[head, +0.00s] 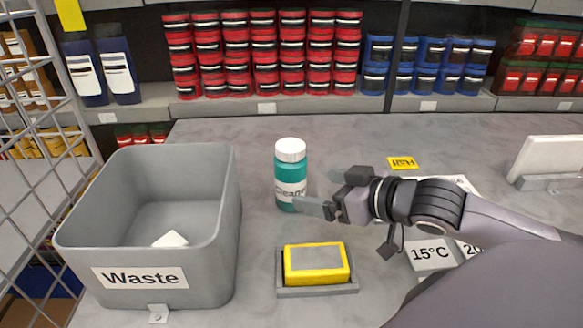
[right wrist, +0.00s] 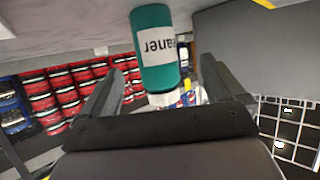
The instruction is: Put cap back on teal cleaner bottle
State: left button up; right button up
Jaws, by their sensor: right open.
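A white cap (head: 291,150) sits on top of the bottle. The right wrist view shows the bottle (right wrist: 155,48) upside down, with the white cap (right wrist: 165,98) at its lower end. My right gripper (head: 302,205) is open at the lower right side of the bottle. In the right wrist view, its fingers (right wrist: 160,75) are spread to either side of the bottle; I cannot tell if they touch it. My left gripper is not in view.
A grey waste bin (head: 225,210) with a white scrap (head: 170,239) inside stands left of the bottle. A yellow sponge (head: 317,263) lies in a grey tray (head: 318,291) in front. Temperature cards (head: 430,254) lie at right. Shelves of red tins (head: 265,55) stand behind.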

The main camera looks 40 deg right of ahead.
aim_at(303, 180)
jog(key=shift+w+d, duration=0.3)
jog(key=shift+w, duration=0.1)
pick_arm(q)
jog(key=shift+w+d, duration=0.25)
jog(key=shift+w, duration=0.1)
pick_arm(e)
jog(key=shift+s, duration=0.1)
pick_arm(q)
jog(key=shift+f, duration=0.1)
pick_arm(e)
jog(key=shift+x, duration=1.05)
jog(key=shift+w+a+f, duration=0.1)
jog(key=shift+w+a, duration=0.05)
jog(key=shift+w, duration=0.5)
jog(key=shift+w+a+f, duration=0.1)
jog(key=shift+w, duration=0.55)
jog(key=shift+x, duration=1.25)
